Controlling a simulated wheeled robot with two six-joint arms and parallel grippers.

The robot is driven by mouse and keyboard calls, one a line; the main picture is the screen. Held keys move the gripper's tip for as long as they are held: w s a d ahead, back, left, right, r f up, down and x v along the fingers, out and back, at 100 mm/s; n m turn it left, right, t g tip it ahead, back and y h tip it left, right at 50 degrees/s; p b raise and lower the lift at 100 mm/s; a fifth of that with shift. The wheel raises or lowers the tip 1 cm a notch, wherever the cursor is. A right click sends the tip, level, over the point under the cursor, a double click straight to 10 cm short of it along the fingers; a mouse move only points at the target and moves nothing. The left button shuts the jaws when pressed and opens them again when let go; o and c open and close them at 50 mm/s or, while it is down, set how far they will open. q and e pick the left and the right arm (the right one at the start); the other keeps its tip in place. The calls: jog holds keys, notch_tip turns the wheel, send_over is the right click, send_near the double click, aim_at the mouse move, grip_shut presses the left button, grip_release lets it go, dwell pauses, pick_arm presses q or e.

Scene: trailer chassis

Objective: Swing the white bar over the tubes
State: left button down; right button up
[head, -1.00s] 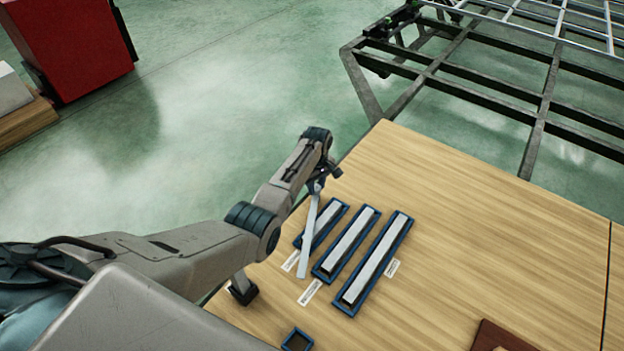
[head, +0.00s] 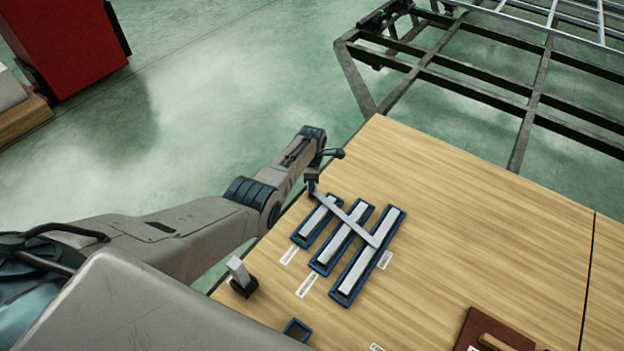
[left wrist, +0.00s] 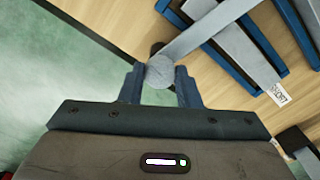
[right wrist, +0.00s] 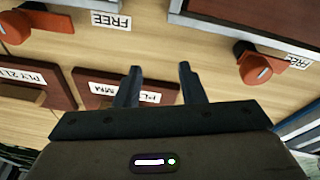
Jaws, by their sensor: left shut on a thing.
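The white bar (head: 350,218) lies slantwise above three pale tubes, the short one (head: 312,224), middle one (head: 334,247) and long one (head: 358,272), each in a blue tray. The bar's far end reaches over the long tube; whether it touches any tube I cannot tell. My left gripper (head: 313,178) is at the bar's other end. In the left wrist view my left gripper (left wrist: 160,85) is shut on a round grey knob (left wrist: 160,72) at the end of the white bar (left wrist: 207,33). My right gripper (right wrist: 156,85) is open and empty.
A grey block in a black holder (head: 243,285) stands near the table's left edge. A small blue tray (head: 297,330) and a brown board (head: 490,330) lie nearer. The wooden table (head: 480,230) is clear right of the tubes. A metal frame (head: 450,85) stands beyond.

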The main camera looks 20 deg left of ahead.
pick_arm(q)
jog(key=shift+n, duration=1.2)
pick_arm(e)
jog(key=shift+s+d+f, duration=0.1)
jog(key=shift+f, duration=0.85)
pick_arm(q)
jog(key=c, duration=1.1)
grip_release()
jog(key=shift+o, duration=0.2)
pick_arm(e)
jog(key=shift+r, duration=0.15)
pick_arm(q)
jog(key=shift+r+p, duration=0.15)
jog(key=shift+p, duration=0.2)
pick_arm(e)
jog(key=shift+r, duration=0.1)
